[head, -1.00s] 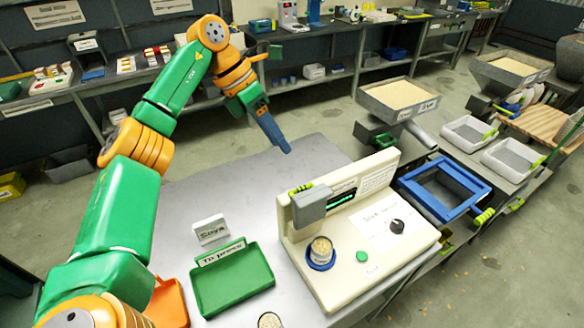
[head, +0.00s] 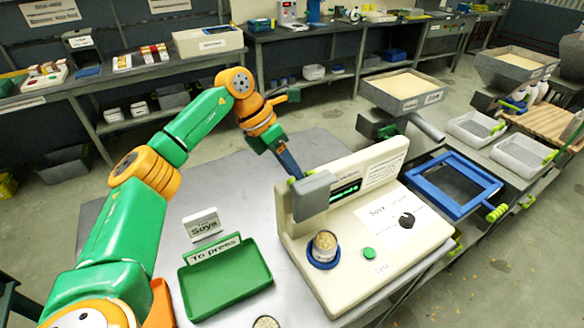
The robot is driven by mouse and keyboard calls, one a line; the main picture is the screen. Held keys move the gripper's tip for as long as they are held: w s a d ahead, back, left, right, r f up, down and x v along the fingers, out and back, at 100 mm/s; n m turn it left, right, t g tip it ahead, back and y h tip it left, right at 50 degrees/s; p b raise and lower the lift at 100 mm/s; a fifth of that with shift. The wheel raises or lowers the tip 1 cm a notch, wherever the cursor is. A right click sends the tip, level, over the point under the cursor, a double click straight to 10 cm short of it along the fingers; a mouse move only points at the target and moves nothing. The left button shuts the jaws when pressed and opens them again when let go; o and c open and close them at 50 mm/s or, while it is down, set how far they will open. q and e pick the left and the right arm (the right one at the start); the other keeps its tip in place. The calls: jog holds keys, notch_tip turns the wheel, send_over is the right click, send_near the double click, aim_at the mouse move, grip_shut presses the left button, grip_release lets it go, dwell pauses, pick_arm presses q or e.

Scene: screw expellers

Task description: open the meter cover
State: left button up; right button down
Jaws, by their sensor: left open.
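The cream-coloured meter (head: 372,250) stands on the grey table. Its grey cover (head: 314,197) sits at the upper left of the meter, beside the small dark display (head: 344,193) with green characters. A cup of pale grains (head: 325,246) stands in a blue ring just in front of the cover. My left gripper (head: 296,174) points down at the back edge of the cover; its fingertips are partly hidden behind the cover, and I cannot tell whether they touch it. The left gripper is open. My right gripper is out of view.
A green "To press" tray (head: 228,285) and a "Soya" sign (head: 203,227) stand left of the meter. Another cup of grains (head: 266,322) is at the bottom edge. A blue frame (head: 455,187) lies to the right.

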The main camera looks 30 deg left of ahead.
pick_arm(q)
grip_shut()
dwell(1.4)
